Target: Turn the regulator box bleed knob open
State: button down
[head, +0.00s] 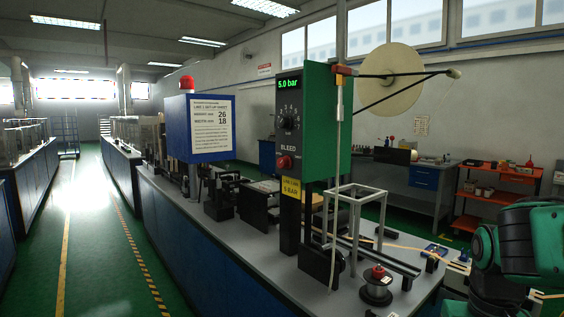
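The regulator box (318,122) is a green box on a dark post at the middle of the head view. Its display (289,84) reads 5.0 bar. Below the display is a black dial (289,120) with marks around it. Under the word BLEED is a small red knob (285,162); its turn angle is too small to read. A yellow label (291,188) sits below the knob. My green and black arm shows at the lower right, apart from the box. My gripper is not in view.
A blue box with a sign (199,128) and red lamp stands left of the regulator. A white frame (355,205) and a red-topped spool (377,285) stand on the bench (240,245). A large cream reel (393,85) hangs behind. The green aisle at left is clear.

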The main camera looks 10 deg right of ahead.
aim_at(286, 162)
jog(key=z, duration=0.95)
jog(key=k, duration=1.4)
jog(key=u, duration=1.2)
jog(key=i, duration=1)
jog(key=z, duration=0.05)
